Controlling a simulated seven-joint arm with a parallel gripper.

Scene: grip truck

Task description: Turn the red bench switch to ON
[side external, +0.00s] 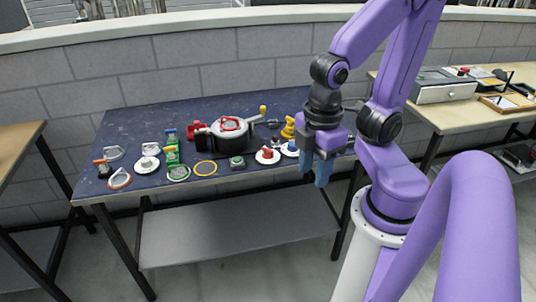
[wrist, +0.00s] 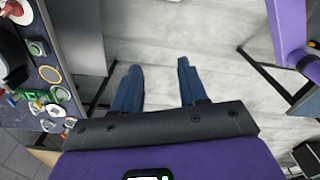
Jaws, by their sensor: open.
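My gripper (side external: 315,171) hangs in front of the dark blue bench (side external: 150,118), near its front right corner, with blue fingers pointing down. In the wrist view my gripper (wrist: 159,66) is open and empty, with grey floor between its fingers. The red bench switch is too small to pick out surely. I cannot read any switch position.
A pot with a red-trimmed lid (side external: 231,130) stands mid-bench. A green-topped box (side external: 237,162), a yellow ring (side external: 205,168) and a yellow object (side external: 288,127) are nearby. Another table (side external: 440,117) stands right. The floor below my gripper is clear.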

